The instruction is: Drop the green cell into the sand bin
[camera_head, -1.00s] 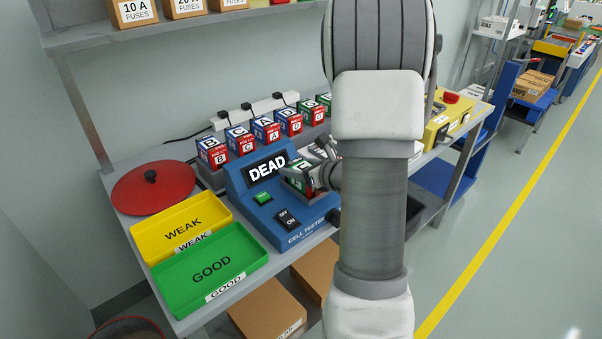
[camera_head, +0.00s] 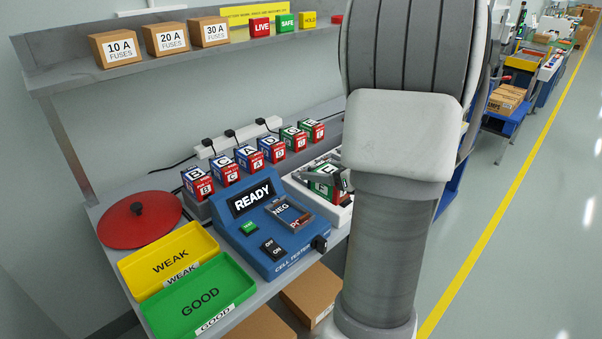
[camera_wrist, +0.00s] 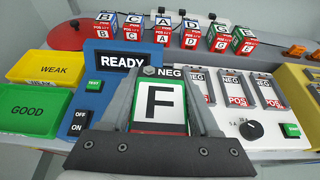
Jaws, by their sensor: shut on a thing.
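A green cell marked F (camera_wrist: 160,103), with some red on it, is held between the two fingers of my gripper (camera_wrist: 157,118). In the head view the cell (camera_head: 322,190) and my gripper (camera_head: 340,178) are over the white unit, right of the blue cell tester (camera_head: 262,262). The tester screen reads READY and its slot, marked NEG, is empty. A round red lid (camera_head: 138,226) with a black knob lies at the table's left end. I see no sand bin in the current views.
Several lettered cells (camera_head: 247,160) stand in a row behind the tester. A yellow WEAK tray (camera_head: 140,270) and a green GOOD tray (camera_head: 165,322) are left of it. A shelf with fuse boxes (camera_head: 115,50) hangs above. The white unit (camera_wrist: 262,125) has several slots.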

